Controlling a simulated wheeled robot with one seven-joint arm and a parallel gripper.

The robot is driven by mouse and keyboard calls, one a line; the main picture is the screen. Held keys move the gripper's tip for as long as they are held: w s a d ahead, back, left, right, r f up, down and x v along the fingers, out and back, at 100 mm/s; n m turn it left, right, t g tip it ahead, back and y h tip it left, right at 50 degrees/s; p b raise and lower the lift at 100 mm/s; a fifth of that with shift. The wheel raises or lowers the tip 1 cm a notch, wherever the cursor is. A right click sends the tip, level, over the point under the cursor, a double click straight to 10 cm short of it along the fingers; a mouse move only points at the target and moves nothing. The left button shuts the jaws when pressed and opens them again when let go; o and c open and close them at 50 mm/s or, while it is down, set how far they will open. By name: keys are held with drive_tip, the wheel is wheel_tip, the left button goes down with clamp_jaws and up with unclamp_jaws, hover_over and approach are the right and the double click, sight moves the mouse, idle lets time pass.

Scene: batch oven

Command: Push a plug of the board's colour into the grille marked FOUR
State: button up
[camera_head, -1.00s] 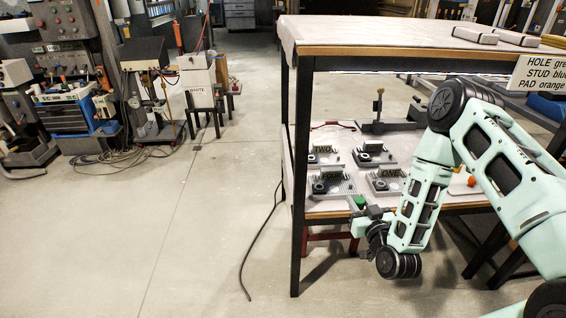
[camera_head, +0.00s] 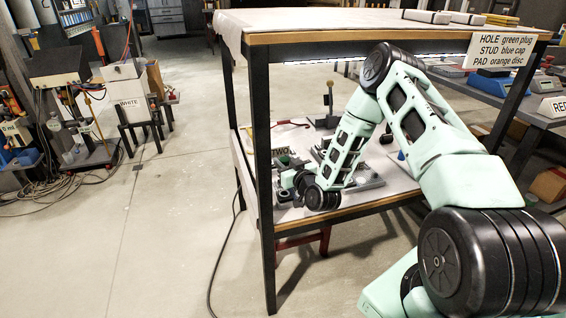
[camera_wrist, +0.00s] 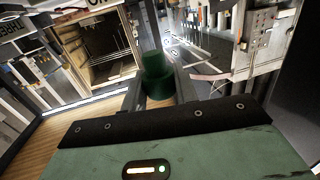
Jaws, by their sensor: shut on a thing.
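The white board (camera_head: 502,50) hangs at the upper right corner of the table frame and reads HOLE green plug, STUD blue cap, PAD orange disc. My gripper (camera_head: 286,170) is inside the frame, above the lower shelf near its left front. It is shut on a green plug (camera_wrist: 156,80), which stands between the two fingers in the wrist view; the gripper shows there too (camera_wrist: 158,94). In the head view a bit of green shows at the gripper. The TWO plate (camera_head: 281,152) lies behind it. My arm and gripper hide the FOUR marking and most of the nearer plates.
The upper tabletop (camera_head: 330,20) is above the lower shelf (camera_head: 345,205), leaving limited height. A dark frame leg (camera_head: 263,200) stands just left of my gripper.

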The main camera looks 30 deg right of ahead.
drive_tip(key=shift+f+b, duration=2.5)
drive_tip(key=shift+f, duration=0.45)
drive_tip(key=shift+f+b, duration=2.45)
drive_tip(key=shift+f, duration=0.4)
drive_tip(key=o, duration=1)
drive_tip(key=shift+s+a+r+b, duration=0.15)
drive_tip(key=shift+s+a, duration=0.05)
drive_tip(key=shift+s, duration=2.7)
drive_tip(key=shift+s+a+r+b, duration=0.15)
drive_tip(key=shift+s+a, duration=0.1)
drive_tip(key=shift+s, duration=2.7)
drive_tip(key=shift+s+a+r+b, duration=0.1)
drive_tip(key=shift+s+a+r, duration=0.1)
drive_tip(key=shift+s, duration=2.7)
